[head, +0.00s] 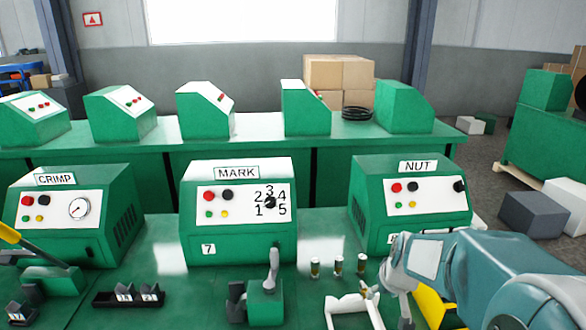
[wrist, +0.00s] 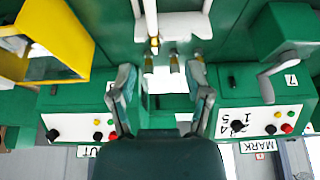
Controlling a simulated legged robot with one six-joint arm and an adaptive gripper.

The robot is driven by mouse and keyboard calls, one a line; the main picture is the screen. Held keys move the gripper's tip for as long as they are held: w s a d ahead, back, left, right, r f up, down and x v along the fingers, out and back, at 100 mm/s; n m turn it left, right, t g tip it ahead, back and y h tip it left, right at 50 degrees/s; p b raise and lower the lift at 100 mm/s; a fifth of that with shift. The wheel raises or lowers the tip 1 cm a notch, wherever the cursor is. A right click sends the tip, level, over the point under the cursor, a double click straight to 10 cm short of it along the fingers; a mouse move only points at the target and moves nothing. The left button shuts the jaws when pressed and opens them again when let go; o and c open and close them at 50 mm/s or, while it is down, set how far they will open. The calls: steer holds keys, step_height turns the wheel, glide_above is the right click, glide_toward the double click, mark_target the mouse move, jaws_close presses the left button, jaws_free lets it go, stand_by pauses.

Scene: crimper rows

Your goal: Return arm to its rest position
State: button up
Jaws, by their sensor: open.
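My arm (head: 500,270) reaches in from the right in the head view, in front of the NUT machine (head: 415,195). My gripper (wrist: 163,98) shows in the wrist view with its two grey fingers spread apart and nothing between them. Three small brass-and-dark pieces (head: 338,265) stand in a row on the green bench, left of my wrist. A white bracket (head: 345,305) sits in front of them, and it also shows in the wrist view (wrist: 172,24), apart from the fingers.
The MARK machine (head: 238,215) and CRIMP machine (head: 75,215) stand to the left. A green lever press (head: 265,298) and a black holder (head: 128,298) are on the bench. Open air lies above the bench.

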steer(key=s+a+r, duration=0.3)
steer(key=s, duration=0.3)
steer(key=s+a+r, duration=0.3)
steer(key=s+r, duration=0.1)
steer(key=s, duration=0.3)
steer(key=s+a+r+t, duration=0.1)
steer(key=s+a+r, duration=0.2)
steer(key=s, duration=0.4)
steer(key=shift+s+r, duration=0.2)
steer(key=shift+r, duration=0.05)
